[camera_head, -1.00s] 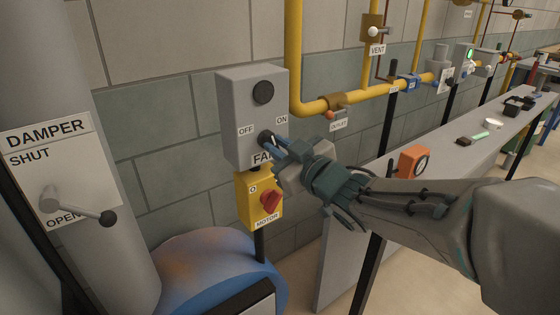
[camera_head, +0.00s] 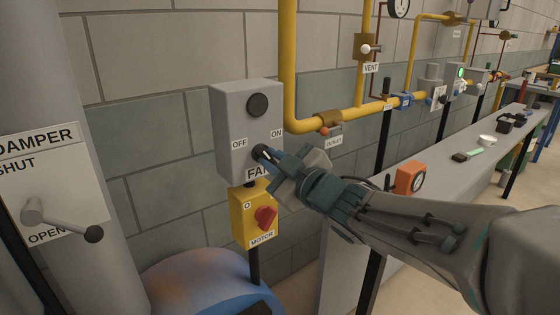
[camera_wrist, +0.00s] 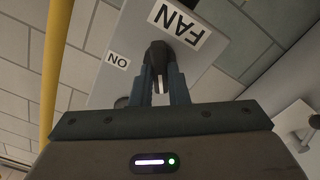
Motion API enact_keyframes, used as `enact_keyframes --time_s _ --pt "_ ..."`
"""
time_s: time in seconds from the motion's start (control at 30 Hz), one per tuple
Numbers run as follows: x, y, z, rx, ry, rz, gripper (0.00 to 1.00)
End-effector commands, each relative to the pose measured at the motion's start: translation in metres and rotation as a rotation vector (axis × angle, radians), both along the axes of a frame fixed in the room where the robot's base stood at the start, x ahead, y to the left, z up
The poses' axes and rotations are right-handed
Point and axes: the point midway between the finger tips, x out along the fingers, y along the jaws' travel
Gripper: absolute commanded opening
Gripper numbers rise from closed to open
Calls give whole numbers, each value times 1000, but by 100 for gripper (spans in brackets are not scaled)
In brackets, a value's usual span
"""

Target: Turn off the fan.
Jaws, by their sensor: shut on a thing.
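The grey fan control box (camera_head: 228,104) hangs on the wall in the head view, with OFF at left and ON at right. A dark round disc (camera_head: 258,104) sits near its top. My gripper (camera_head: 266,156) reaches in from the right and is shut on the dark fan knob (camera_head: 258,150). In the wrist view, the knob (camera_wrist: 158,52) sits between both fingers of my gripper (camera_wrist: 159,76), beside the upside-down FAN label (camera_wrist: 180,24). The fingers partly cover the knob, so I cannot tell which label it points to.
A yellow motor box (camera_head: 243,212) with a red switch (camera_head: 265,217) is just below. A damper lever (camera_head: 62,223) is at the left. Yellow pipes (camera_head: 290,65) run at the right of the box. A grey bench (camera_head: 450,181) extends to the right.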

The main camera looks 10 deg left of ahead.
Motion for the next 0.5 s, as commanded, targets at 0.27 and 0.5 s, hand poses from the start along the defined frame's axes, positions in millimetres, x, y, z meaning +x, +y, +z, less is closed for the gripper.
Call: enact_keyframes --time_s 0.27,0.5 --pt "0 0 0 0 -1 1 36" --pt "-2 -3 1 0 0 0 36"
